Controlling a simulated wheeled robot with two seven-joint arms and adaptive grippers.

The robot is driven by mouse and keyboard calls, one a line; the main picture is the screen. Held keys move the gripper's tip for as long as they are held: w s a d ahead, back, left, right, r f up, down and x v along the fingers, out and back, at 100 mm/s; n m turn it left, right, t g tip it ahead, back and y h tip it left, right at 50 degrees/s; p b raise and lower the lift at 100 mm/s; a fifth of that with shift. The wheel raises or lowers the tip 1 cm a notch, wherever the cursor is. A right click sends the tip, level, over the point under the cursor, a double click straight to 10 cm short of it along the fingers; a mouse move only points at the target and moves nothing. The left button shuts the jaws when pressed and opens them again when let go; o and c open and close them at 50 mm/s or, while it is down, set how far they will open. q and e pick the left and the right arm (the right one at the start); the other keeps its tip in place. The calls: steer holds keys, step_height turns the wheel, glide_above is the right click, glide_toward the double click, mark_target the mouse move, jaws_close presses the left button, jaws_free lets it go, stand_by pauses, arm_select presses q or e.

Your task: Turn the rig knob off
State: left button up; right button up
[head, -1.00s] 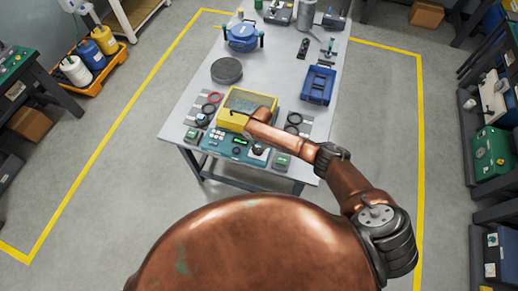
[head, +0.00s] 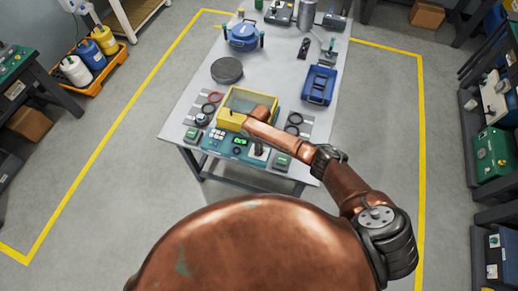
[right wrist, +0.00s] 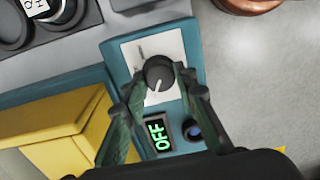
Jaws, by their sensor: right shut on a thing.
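The rig knob (right wrist: 159,72) is a round black dial on a white plate on the teal panel (right wrist: 115,50) in the right wrist view. Its pale pointer line points towards the display. My left gripper is not in view.
A yellow box with a clear top (head: 236,100) stands just behind the panel. A blue tray (head: 319,85) and a dark disc (head: 227,70) lie further back on the grey table (head: 200,84). A dark blue button (right wrist: 193,130) sits beside the display.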

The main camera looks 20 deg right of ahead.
steer(key=shift+n, duration=0.4)
steer(key=o, duration=1.2)
steer(key=shift+c, duration=0.2)
steer(key=shift+r, duration=0.1)
step_height(320, 180, up, 12)
steer(key=shift+w+d, duration=0.15)
steer(key=shift+w, duration=0.05)
